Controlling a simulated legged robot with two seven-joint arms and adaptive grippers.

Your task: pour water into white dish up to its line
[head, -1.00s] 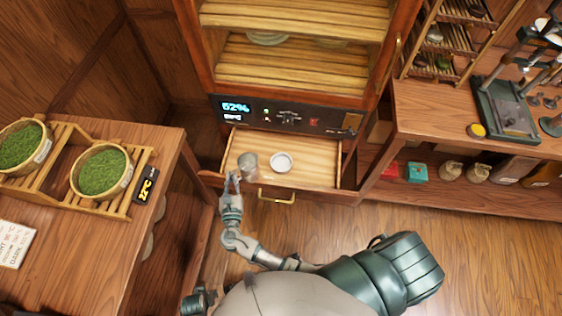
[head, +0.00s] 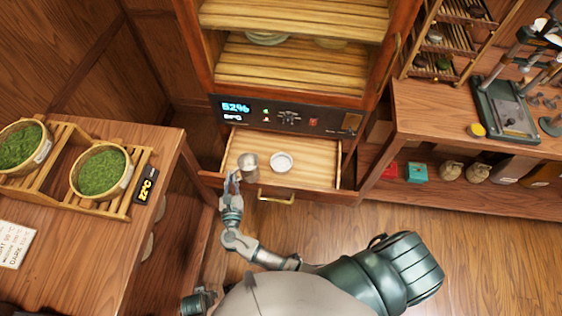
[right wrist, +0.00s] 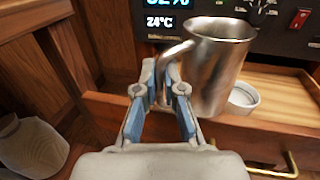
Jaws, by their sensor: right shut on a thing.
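The white dish (head: 281,162) stands in the open wooden drawer (head: 315,174) under the cabinet. It also shows in the right wrist view (right wrist: 244,95), partly hidden behind a metal jug. My right gripper (head: 232,179) is shut on the handle of this metal jug (head: 249,165), which it holds to the left of the dish and apart from it. In the right wrist view the jug (right wrist: 215,65) leans to the right, with its mouth up. No water stream shows, and the water level and the dish's line cannot be made out. My left gripper is not in view.
The drawer's front wall with its brass handle (head: 277,197) lies close to my right gripper. A control panel (head: 285,117) is just behind the drawer. A table with baskets of green leaves (head: 101,172) stands at the left, and a shelved bench (head: 440,125) at the right.

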